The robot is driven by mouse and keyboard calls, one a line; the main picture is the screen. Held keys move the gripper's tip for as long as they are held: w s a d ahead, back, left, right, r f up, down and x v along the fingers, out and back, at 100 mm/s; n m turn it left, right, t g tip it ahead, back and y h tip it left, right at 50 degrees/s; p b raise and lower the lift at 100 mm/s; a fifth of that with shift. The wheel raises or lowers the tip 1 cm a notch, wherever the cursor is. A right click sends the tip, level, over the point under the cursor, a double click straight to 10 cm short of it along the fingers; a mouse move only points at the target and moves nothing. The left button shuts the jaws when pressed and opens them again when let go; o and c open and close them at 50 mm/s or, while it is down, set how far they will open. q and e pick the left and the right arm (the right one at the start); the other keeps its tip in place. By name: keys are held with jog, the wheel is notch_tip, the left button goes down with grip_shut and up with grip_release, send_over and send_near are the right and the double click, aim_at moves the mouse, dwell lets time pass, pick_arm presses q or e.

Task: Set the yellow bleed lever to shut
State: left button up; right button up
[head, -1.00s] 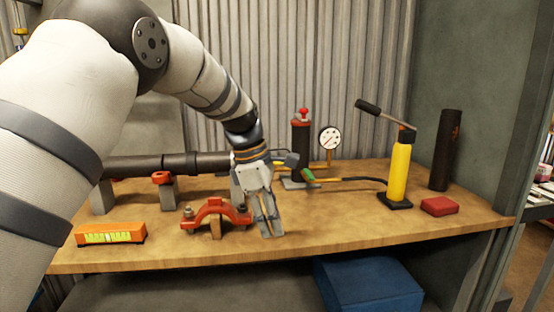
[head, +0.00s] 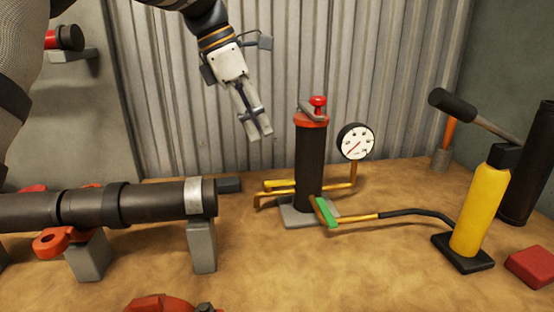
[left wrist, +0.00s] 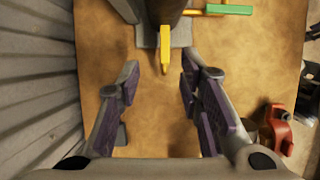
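The yellow bleed lever (head: 279,184) sticks out to the left from the foot of a dark upright cylinder (head: 310,160) with a red top, just above a brass pipe (head: 270,199). In the left wrist view the lever (left wrist: 165,48) points down the picture from the cylinder's grey base (left wrist: 150,36). My left gripper (head: 260,136) hangs empty above and left of the cylinder, apart from the lever. Its fingers (left wrist: 161,68) are spread open in the left wrist view, with the lever beyond and between the tips. My right gripper is in neither view.
A gauge (head: 356,142) and a green lever (head: 325,211) stand by the cylinder. A yellow hand pump (head: 481,205) is at right. A dark pipe (head: 110,204) on grey supports lies at left. The corrugated wall (head: 330,60) is close behind.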

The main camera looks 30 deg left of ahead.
aim_at(284, 181)
pick_arm(q)
jog(key=x, duration=1.1)
jog(key=shift+s+d+f, duration=0.25)
jog(key=shift+s+d, duration=0.1)
grip_shut()
